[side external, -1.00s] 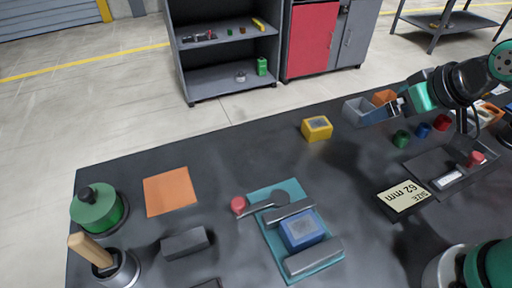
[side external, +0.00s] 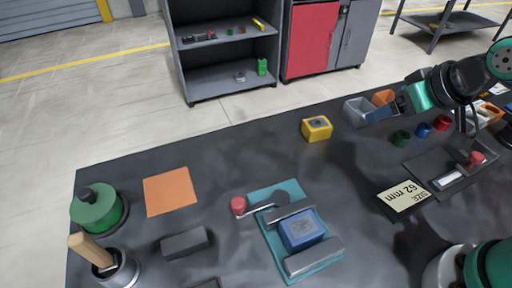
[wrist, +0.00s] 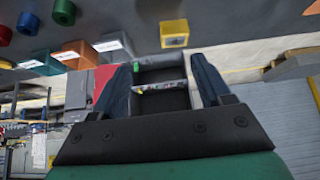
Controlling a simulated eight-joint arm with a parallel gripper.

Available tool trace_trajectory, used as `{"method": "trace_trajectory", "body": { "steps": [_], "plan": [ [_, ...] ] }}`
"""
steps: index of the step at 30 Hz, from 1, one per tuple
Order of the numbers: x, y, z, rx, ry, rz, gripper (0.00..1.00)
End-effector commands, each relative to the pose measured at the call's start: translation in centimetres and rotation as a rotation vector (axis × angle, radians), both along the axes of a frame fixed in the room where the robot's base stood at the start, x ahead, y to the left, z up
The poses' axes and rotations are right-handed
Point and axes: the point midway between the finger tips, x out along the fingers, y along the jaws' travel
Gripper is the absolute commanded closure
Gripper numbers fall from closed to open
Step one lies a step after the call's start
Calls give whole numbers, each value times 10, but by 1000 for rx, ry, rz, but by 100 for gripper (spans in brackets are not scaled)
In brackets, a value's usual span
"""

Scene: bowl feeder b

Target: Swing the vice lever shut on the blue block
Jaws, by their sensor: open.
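The vice (side external: 270,236) is a teal plate with grey jaw bars on the black table, in the side external view. The blue block (side external: 302,230) sits between the two bars. The vice lever (side external: 264,204) is a grey arm with a red knob (side external: 238,205) pointing left from its pivot at the far end of the plate. My gripper (side external: 384,113) is at the back right, above the table near the grey bin and well apart from the vice. In the wrist view its two dark fingers (wrist: 162,88) are spread with nothing between them.
A yellow block (side external: 316,129) stands behind the vice. An orange square (side external: 170,191) and a dark grey block (side external: 185,243) lie to its left. A green weight (side external: 97,208) stands at the far left.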

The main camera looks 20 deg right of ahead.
Motion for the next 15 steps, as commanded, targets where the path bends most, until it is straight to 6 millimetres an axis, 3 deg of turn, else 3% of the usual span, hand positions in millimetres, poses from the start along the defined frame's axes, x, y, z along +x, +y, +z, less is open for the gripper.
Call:
{"method": "trace_trajectory", "body": {
  "steps": [5, 10, 15],
  "plan": [
    [14, 34, 8, -6, 90, 124, 37],
    [30, 100, 9, -46, 251, 333, 37],
    [31, 174, -6, -119, 409, 535, 37]
  ]
}}
